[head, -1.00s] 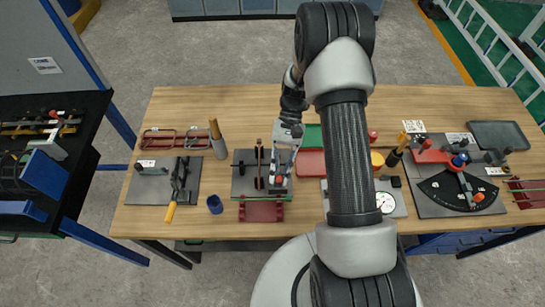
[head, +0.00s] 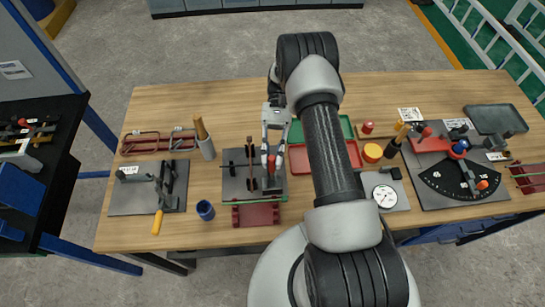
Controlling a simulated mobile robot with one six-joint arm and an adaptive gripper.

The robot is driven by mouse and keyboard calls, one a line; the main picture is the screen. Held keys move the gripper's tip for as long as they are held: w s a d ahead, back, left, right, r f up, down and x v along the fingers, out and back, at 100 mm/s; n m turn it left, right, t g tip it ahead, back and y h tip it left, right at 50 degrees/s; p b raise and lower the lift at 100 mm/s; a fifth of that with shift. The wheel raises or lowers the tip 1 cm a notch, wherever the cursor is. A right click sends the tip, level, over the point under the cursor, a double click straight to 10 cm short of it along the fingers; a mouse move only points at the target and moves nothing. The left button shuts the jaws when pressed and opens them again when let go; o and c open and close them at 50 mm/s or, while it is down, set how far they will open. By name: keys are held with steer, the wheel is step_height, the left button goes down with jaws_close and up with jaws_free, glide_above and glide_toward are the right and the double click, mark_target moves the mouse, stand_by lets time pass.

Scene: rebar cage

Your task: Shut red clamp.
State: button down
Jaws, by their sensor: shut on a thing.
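The red clamp's handle (head: 271,163) stands upright on a dark grey plate (head: 236,192) left of the middle of the table. My gripper (head: 270,155) reaches down over the right part of this plate. It is shut on the red handle, with its fingers on either side of it. The clamp's lower parts are small and partly hidden by my fingers, so I cannot tell how its jaw sits.
A dark red rack (head: 256,215) stands in front of the plate. Red and green trays (head: 348,128) and a dial gauge (head: 385,197) are to the right.

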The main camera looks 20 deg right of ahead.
stand_by(0.3)
steer(key=c, duration=1.5)
jaws_free()
steer(key=shift+w, duration=0.1)
